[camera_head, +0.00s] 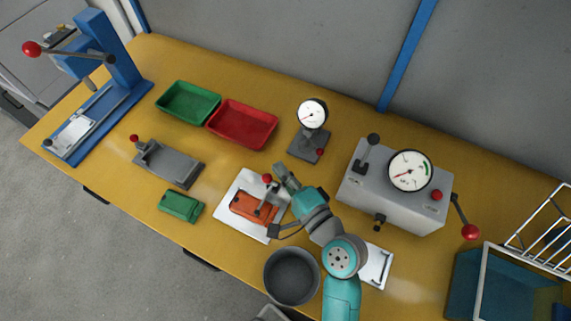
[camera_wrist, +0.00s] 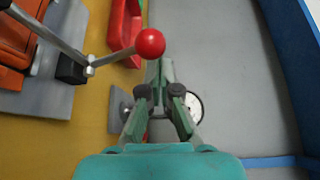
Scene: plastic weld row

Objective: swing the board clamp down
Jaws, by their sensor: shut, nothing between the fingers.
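A toggle clamp with a red ball knob (camera_head: 267,178) stands on a pale plate (camera_head: 231,212) beside an orange part (camera_head: 250,208). In the wrist view its red knob (camera_wrist: 150,43) sits on a grey rod that leads to a black block (camera_wrist: 72,68). A second grey bar runs from there toward the orange part (camera_wrist: 18,40). The knob end looks raised, but I cannot tell the exact angle. My gripper (camera_head: 281,171) is shut and empty, just right of the knob. In the wrist view my fingertips (camera_wrist: 160,76) are just below the knob; contact is unclear.
A dial gauge on a stand (camera_head: 312,114) is behind my gripper. A grey box with a dial (camera_head: 388,205) stands to the right. Red (camera_head: 245,124) and green (camera_head: 188,101) trays lie behind left. A grey fixture (camera_head: 172,165) and dark bucket (camera_head: 291,277) are nearby.

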